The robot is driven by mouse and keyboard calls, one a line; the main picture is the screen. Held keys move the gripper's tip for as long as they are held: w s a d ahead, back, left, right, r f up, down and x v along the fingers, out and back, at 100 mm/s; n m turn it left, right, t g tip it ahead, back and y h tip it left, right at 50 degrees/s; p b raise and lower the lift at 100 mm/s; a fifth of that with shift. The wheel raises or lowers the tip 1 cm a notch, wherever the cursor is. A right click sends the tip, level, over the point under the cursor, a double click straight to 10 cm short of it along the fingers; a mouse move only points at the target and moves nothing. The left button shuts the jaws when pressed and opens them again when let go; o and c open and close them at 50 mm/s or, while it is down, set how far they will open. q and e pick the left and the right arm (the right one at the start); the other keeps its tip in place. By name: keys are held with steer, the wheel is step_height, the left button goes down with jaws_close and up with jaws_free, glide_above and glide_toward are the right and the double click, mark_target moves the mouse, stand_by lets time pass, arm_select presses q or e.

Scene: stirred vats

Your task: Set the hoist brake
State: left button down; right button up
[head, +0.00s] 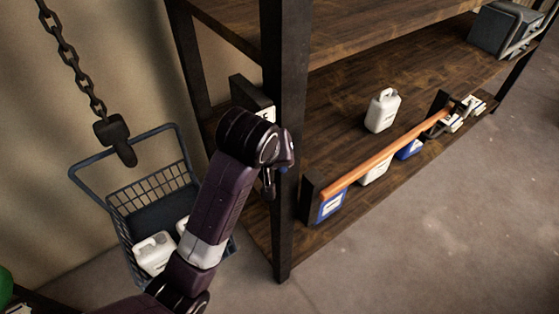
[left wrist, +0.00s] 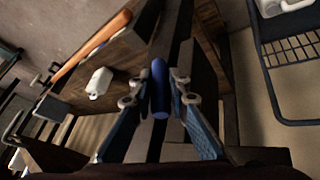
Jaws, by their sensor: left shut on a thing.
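My left gripper (left wrist: 160,82) is shut on a blue handle (left wrist: 162,98), which stands between its two fingers in the left wrist view. In the head view my left gripper (head: 269,182) is beside the dark shelf post, mostly hidden by my own arm. A dark box with a white label (head: 252,97) is fixed by the post, partly covered by my wrist; its lettering is mostly hidden. The hoist chain (head: 72,52) hangs at the left with a dark hook (head: 116,137) over a blue wire basket (head: 152,182). My right gripper is not in view.
The basket holds white jugs (head: 153,251). An orange bar (head: 385,157) runs along the front of the wooden shelf (head: 345,95), with a white jug (head: 382,110) behind it. A grey container (head: 497,30) stands at the far right. The floor at right is clear.

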arm_select(q)
steer(key=shift+g+y, duration=0.5)
steer(key=shift+y, duration=0.1)
steer(key=c, duration=1.8)
jaws_free()
steer(key=shift+c, duration=0.2)
